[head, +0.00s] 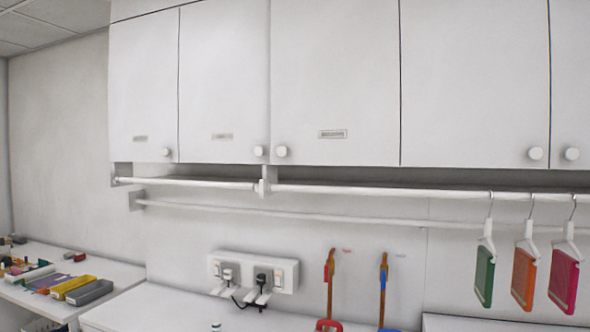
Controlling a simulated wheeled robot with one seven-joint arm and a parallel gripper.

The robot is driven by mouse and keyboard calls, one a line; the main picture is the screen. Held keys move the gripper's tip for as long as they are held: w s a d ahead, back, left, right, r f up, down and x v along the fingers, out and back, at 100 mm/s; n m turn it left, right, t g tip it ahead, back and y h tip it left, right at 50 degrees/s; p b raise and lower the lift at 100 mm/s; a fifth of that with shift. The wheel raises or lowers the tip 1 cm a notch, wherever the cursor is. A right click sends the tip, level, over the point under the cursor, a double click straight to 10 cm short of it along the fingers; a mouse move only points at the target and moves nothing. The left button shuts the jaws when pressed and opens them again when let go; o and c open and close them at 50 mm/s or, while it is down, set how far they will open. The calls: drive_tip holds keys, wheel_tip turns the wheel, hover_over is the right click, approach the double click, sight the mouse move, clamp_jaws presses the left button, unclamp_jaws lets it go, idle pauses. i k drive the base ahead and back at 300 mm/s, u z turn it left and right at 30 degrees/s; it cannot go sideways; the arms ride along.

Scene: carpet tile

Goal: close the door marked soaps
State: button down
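A row of white wall cupboard doors runs along the top. The left door (142,85), the second door (222,85) and the third door (335,75) each carry a small label plate. The lettering on the left label (140,138), second label (222,136) and third label (333,134) is too small to read, so I cannot tell which says soaps. No door stands wide open. The seam between the second and third doors looks pale rather than dark; I cannot tell if either is slightly ajar. My gripper is not in view.
A white rail (400,190) runs under the cupboards, with green (484,275), orange (524,278) and pink (564,280) items on hangers at right. A socket panel (253,271) is on the wall. A cluttered table (110,270) stands at lower left.

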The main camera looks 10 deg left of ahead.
sight(334, 65)
drive_tip(key=k, duration=0.55)
drive_tip(key=u, duration=0.85)
drive_tip(key=i, duration=1.6)
drive_tip(key=z, duration=0.4)
